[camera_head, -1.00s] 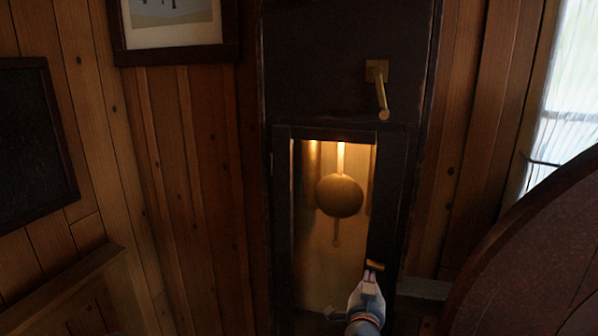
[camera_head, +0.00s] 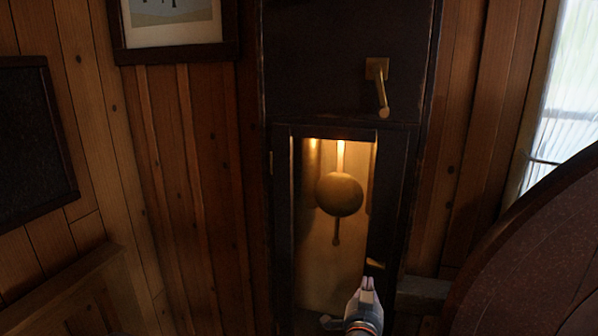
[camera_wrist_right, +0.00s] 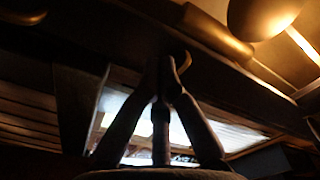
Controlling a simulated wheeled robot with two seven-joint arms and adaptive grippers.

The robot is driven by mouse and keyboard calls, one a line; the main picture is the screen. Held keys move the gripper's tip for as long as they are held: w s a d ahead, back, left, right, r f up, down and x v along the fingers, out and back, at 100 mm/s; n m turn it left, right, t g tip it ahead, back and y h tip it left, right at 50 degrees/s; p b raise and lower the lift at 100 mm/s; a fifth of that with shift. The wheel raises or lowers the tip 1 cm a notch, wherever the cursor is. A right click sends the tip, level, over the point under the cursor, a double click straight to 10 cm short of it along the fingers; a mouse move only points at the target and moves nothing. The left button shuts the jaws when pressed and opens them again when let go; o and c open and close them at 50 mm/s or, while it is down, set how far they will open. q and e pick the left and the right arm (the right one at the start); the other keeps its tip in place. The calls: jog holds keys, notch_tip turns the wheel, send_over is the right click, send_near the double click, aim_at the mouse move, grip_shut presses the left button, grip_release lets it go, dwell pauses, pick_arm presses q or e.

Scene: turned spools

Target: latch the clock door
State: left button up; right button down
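The clock door (camera_head: 283,215) is a dark frame with a tall opening in the lower clock case. It looks closed or nearly so; I cannot tell whether it is flush. A brass lever (camera_head: 381,92) on a square plate hangs down, slightly tilted, above the door. A small brass piece (camera_head: 375,264) sits at the door's right edge. My right gripper (camera_head: 367,284) is just below that piece, fingertips together. In the wrist view the fingers (camera_wrist_right: 164,75) converge close to a curved brass piece (camera_wrist_right: 184,63); contact is unclear. My left gripper is out of view.
A pendulum (camera_head: 340,195) hangs lit inside the case. A round dark reddish-brown surface (camera_head: 540,255) fills the lower right. A framed picture (camera_head: 175,55) and a dark panel (camera_head: 35,145) hang on the wood wall at left. A bright window (camera_head: 565,110) is at right.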

jog(key=v, duration=0.3)
jog(key=shift+s+a, duration=0.1)
jog(key=shift+s, duration=0.2)
jog(key=w+d+n+p, duration=0.1)
jog(key=n+p, duration=0.1)
jog(key=p, duration=0.1)
jog(key=w+d+n+p, duration=0.1)
jog(key=w+n+p, duration=0.1)
jog(key=p, duration=0.2)
jog(key=w+f+n+p, duration=0.1)
jog(key=w+n+p, duration=0.1)
jog(key=p, duration=0.2)
jog(key=shift+w+d, duration=0.1)
jog(key=shift+d, duration=0.3)
jog(key=shift+w+r, duration=0.1)
jog(key=shift+w, duration=0.05)
dwell(0.4)
jog(key=shift+r+p, duration=0.4)
jog(key=shift+r, duration=0.2)
dwell(1.0)
